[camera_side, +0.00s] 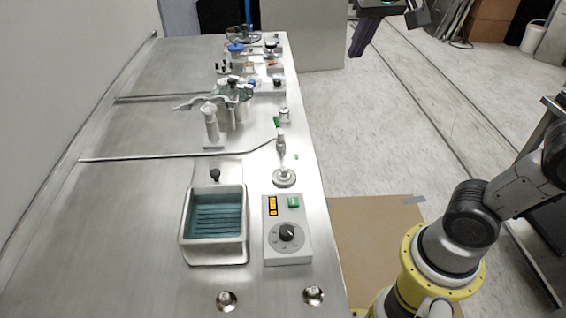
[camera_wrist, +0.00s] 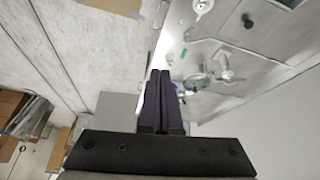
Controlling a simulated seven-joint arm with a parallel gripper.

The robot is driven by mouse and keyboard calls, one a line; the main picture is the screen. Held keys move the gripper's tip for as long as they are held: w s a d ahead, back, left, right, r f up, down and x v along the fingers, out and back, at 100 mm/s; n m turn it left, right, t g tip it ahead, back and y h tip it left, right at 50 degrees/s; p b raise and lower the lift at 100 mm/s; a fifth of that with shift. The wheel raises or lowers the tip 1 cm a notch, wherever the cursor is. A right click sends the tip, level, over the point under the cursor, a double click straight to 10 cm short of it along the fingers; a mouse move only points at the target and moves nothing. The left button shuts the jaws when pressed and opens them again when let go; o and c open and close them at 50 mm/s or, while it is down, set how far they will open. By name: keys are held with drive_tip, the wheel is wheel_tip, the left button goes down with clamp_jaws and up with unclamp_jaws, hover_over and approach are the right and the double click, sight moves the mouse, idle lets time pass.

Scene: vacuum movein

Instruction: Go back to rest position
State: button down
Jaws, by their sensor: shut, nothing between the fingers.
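My gripper (camera_wrist: 160,78) shows in the wrist view with its two dark purple fingers side by side and closed, nothing between them. In the side view my gripper (camera_side: 354,52) hangs at the top, to the right of the steel bench (camera_side: 130,240) and over the floor. It is clear of everything on the bench. Most of my arm between the base and the wrist is outside the side view.
On the bench stand a water bath (camera_side: 214,225), a control box (camera_side: 287,246) with a dial, a metal valve (camera_side: 282,175) and a clamp stand (camera_side: 213,130). More apparatus (camera_side: 245,45) is at the far end. The floor (camera_side: 370,130) right of the bench is open.

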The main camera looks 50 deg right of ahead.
drive_tip(key=s+a+f+n+t+y, duration=0.1)
drive_tip(key=s+a+f+n+y, duration=0.25)
drive_tip(key=s+f+n, duration=0.65)
drive_tip(key=w+d+r+n+g+h, duration=0.1)
drive_tip(key=w+r+n, duration=0.1)
drive_tip(key=w+r, duration=0.4)
drive_tip(key=w+r+n+g+h, duration=0.1)
drive_tip(key=w+r+n, duration=0.15)
drive_tip(key=r, duration=0.55)
drive_tip(key=w+n+g, duration=0.2)
drive_tip(key=w, duration=1.6)
drive_tip(key=w+d+f+g, duration=0.1)
drive_tip(key=w+f+g, duration=0.1)
drive_tip(key=w+f, duration=1)
drive_tip(key=shift+n+g, duration=0.3)
drive_tip(key=shift+n, duration=0.15)
drive_tip(key=s+d+f, duration=0.1)
drive_tip(key=f, duration=0.5)
drive_tip(key=d+f, duration=0.1)
drive_tip(key=f, duration=0.5)
drive_tip(key=s+d+f, duration=0.1)
drive_tip(key=f, duration=0.4)
drive_tip(key=shift+s+f, duration=0.3)
drive_tip(key=shift+f, duration=0.1)
drive_tip(key=shift+s+d+f, duration=0.45)
drive_tip(key=shift+d+f, duration=0.05)
drive_tip(key=shift+d, duration=0.1)
